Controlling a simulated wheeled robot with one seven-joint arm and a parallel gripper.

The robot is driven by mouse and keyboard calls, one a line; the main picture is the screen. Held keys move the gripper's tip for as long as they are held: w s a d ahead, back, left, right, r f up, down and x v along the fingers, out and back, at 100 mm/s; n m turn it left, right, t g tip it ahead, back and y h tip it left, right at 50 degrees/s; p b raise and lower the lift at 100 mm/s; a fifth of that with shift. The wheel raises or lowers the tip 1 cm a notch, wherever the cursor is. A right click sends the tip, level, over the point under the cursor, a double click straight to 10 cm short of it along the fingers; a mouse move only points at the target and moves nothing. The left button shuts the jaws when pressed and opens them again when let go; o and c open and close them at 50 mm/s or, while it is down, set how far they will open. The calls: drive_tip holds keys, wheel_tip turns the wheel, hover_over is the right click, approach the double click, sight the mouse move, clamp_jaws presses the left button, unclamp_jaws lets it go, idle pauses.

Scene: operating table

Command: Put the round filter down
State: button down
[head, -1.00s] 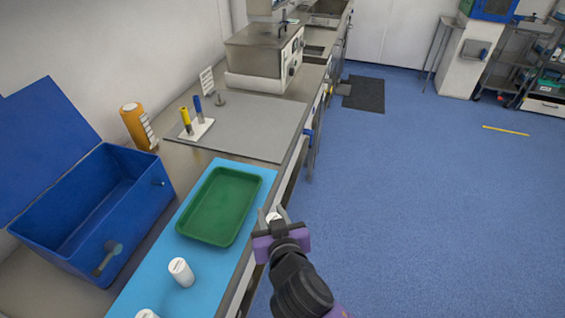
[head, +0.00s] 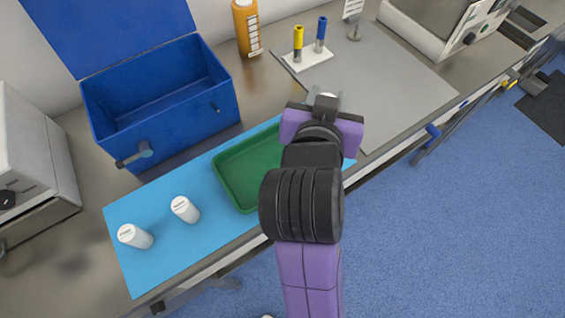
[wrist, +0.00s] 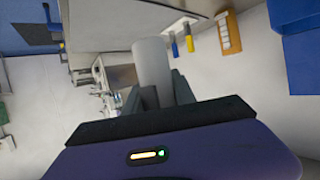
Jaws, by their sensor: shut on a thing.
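My gripper (head: 326,99) is shut on the round filter, a white cylinder (wrist: 152,64) that stands out between the fingers in the wrist view. The gripper appears above the counter, near the right end of the green tray (head: 226,186) and the front edge of the grey mat (head: 390,92). Whether the filter touches anything below cannot be told. Two white bottles, one (head: 185,209) nearer the tray and one (head: 135,236) farther left, lie or stand on the light blue mat (head: 165,255).
An open blue box (head: 160,100) stands behind the mat. An orange bottle (head: 246,28) and a white holder (head: 308,58) with a yellow and a blue tube stand at the back. A metal bath (head: 440,25) is at the upper right. Much of the grey mat is clear.

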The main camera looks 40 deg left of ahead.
drive_tip(key=s+a+r+n+g+y, duration=0.1)
drive_tip(key=s+a+r+n+y, duration=0.2)
drive_tip(key=s+a+r, duration=0.35)
hover_over(272, 154)
drive_tip(key=shift+g, duration=0.3)
wheel_tip(272, 154, down, 21)
drive_tip(key=shift+f, duration=0.1)
drive_tip(key=c, duration=1)
unclamp_jaws()
drive_tip(key=shift+c, duration=0.2)
drive_tip(key=shift+r, duration=0.2)
drive_tip(key=b+v, duration=0.1)
drive_tip(key=v, duration=1.1)
drive_tip(key=shift+f, duration=0.1)
